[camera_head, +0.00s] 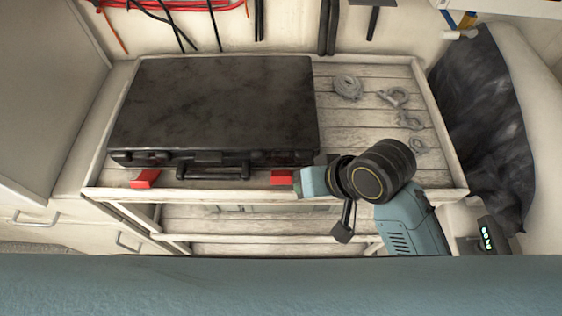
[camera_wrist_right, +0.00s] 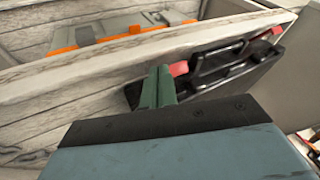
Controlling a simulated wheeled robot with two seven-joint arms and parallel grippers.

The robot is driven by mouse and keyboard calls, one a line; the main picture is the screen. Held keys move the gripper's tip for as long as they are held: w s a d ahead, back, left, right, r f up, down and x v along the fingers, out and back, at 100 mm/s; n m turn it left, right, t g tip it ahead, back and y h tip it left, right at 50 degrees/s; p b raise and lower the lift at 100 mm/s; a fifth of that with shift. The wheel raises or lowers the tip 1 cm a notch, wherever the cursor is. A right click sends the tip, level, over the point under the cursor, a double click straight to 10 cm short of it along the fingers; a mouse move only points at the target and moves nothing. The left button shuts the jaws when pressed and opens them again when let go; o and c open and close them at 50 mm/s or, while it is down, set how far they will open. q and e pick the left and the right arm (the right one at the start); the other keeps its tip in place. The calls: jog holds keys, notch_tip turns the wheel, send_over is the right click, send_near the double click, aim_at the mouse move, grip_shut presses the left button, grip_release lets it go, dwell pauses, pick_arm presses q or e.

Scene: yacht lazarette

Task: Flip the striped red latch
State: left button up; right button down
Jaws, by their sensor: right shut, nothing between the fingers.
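A dark, closed hard case (camera_head: 215,105) lies flat on a pale wooden shelf top, with its handle (camera_head: 212,173) facing me. Two red latches sit on its front edge, a left one (camera_head: 145,179) and a right one (camera_head: 282,177). I cannot make out stripes on either. My right gripper (camera_head: 300,183) is shut and empty, just right of the right latch. In the right wrist view its green fingers (camera_wrist_right: 160,85) are close beside the nearer red latch (camera_wrist_right: 180,68); I cannot tell if they touch. The farther latch (camera_wrist_right: 277,30) is clear. My left gripper is out of view.
Grey shackles and a coil (camera_head: 348,87) lie right of the case on the planks. A raised rim (camera_head: 430,190) edges the shelf. A dark bag (camera_head: 485,110) stands at the right. Red and black lines hang behind. A grey item with orange edging (camera_wrist_right: 90,38) shows in the wrist view.

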jog(key=w+a+r+n+g, duration=0.1)
jog(key=w+a+r+g, duration=0.15)
jog(key=a+r, duration=0.5)
jog(key=m+h, duration=0.3)
jog(key=h, duration=0.2)
send_over(280, 167)
jog(key=s, duration=0.4)
jog(key=shift+g, duration=0.45)
jog(key=f, duration=0.9)
jog(key=shift+w+d+f, duration=0.15)
jog(key=shift+w+f, duration=0.05)
jog(key=shift+w, duration=0.05)
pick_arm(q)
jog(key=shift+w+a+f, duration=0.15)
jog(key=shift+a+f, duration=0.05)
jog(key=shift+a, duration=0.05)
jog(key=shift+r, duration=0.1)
pick_arm(e)
jog(key=shift+s, duration=0.1)
